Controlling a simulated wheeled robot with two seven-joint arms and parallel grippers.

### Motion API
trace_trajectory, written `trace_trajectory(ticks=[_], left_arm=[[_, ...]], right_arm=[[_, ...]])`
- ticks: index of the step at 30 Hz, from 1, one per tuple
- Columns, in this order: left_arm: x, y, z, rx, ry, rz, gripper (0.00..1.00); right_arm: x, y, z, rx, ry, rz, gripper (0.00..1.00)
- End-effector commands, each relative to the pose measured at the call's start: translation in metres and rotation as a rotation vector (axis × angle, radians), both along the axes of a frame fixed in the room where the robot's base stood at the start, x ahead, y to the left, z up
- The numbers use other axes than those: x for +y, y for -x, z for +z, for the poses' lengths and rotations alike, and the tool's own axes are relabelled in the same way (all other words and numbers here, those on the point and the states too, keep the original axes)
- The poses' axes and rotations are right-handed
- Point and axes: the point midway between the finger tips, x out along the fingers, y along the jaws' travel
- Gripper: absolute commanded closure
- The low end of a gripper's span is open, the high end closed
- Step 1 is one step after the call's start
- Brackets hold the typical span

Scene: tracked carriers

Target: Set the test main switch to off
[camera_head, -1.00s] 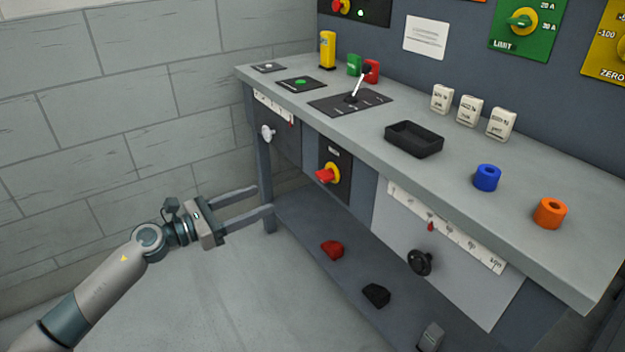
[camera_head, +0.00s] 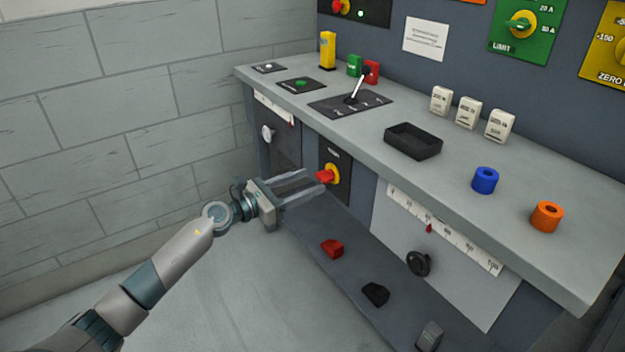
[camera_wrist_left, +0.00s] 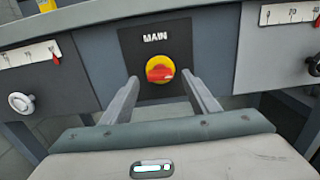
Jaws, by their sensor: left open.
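The main switch (camera_head: 328,176) is a red rotary handle on a yellow disc, set in a black panel on the front of the bench. In the left wrist view the red handle (camera_wrist_left: 160,73) lies about level under the word MAIN. My left gripper (camera_head: 317,181) is open, its two fingers pointing at the switch. In the left wrist view the fingertips (camera_wrist_left: 160,78) stand on either side of the handle, with a gap on both sides. I cannot tell how far the tips are from the panel. My right gripper is not in view.
The bench top (camera_head: 455,195) overhangs the switch. A slider scale with a dark knob (camera_head: 419,263) is to the right, and a pale knob (camera_head: 267,133) to the left. A red block (camera_head: 332,249) and a black block (camera_head: 375,294) lie on the lower shelf.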

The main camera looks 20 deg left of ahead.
Motion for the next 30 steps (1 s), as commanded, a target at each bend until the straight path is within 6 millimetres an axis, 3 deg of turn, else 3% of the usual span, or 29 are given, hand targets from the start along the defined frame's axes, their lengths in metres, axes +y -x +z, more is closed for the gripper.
trace_trajectory(ticks=[7,18,23,30], left_arm=[[-0.013,-0.018,0.000,0.000,0.000,0.001,0.45],[-0.015,-0.020,0.000,0.000,0.000,0.000,0.45],[-0.015,-0.020,0.000,0.000,0.000,0.000,0.84],[-0.015,-0.020,0.000,0.003,0.003,0.000,0.86]], right_arm=[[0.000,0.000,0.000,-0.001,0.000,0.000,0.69],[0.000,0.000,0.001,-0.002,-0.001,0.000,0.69],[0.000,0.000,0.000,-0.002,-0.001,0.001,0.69],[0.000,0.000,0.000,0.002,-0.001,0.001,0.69]])
